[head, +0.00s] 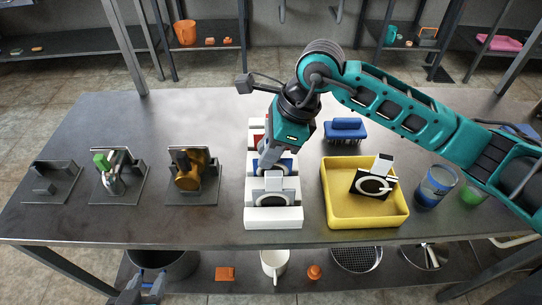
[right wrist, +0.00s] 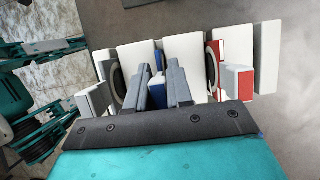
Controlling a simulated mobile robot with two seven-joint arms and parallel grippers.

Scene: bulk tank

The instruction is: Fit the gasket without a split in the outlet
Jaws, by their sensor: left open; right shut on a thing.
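A white rack (head: 273,220) holds upright gasket cards in its slots: a red one (head: 257,137), a blue one (head: 288,163) and a grey one (head: 273,189) with a ring in front. My right gripper (head: 268,165) is shut on the blue card, which still stands in the rack; in the right wrist view its blue part (right wrist: 158,62) shows between the fingers. Another card (head: 373,184), black with a pale ring, leans in the yellow tray (head: 336,214). Whether any ring is split is too small to tell. My left gripper (head: 147,285) is open and empty at the bottom left, below the table edge.
Three dark stands are at the left: one without a fitting (head: 52,184), one with a green-handled metal fitting (head: 112,176), one with a bronze fitting (head: 187,172). The table's back left is clear.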

